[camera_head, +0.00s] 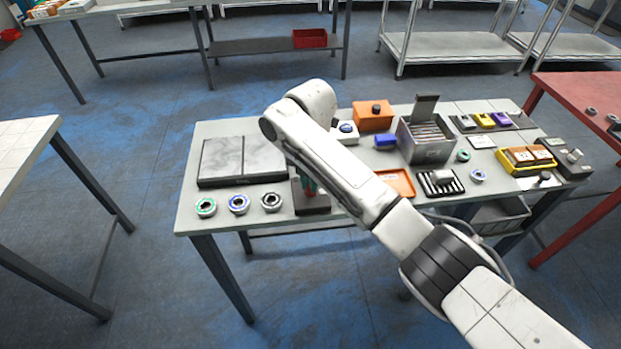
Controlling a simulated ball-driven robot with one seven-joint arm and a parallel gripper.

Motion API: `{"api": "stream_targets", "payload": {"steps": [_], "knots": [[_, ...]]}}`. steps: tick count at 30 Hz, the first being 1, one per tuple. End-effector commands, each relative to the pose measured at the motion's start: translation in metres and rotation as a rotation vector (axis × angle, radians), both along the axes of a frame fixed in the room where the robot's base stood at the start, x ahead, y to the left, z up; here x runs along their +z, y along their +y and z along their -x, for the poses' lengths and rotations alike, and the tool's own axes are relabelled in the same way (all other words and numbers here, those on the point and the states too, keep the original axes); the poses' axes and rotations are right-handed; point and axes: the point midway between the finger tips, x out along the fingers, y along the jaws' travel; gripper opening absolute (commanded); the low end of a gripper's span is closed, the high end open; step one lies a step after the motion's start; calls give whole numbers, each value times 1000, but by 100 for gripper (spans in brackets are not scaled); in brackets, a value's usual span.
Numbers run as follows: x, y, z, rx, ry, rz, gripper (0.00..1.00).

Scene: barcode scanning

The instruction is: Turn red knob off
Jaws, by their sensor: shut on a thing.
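My white arm reaches over the table (232,220) from the lower right. Its end points down onto a dark box (313,207) at the table's front edge, left of centre. My gripper (307,184) is largely hidden behind my own arm. It is shut on the red knob (310,192), of which only a small reddish patch shows above the dark box. The knob's turned position cannot be made out.
Left of the box lie rings, green (205,207), blue (238,204) and black (271,202). A grey flat panel (222,160) lies behind them. To the right are an orange box (373,117), a metal file bin (425,145), an orange tray (399,182) and a yellow tray (526,169).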

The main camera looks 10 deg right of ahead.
Motion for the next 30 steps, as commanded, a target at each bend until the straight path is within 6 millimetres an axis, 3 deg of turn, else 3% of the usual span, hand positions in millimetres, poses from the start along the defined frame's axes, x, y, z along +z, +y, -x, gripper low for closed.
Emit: {"api": "stream_targets", "payload": {"steps": [15,30], "knots": [[0,0,0,412,-1,-1,0],[1,0,0,544,-1,-1,0]]}}
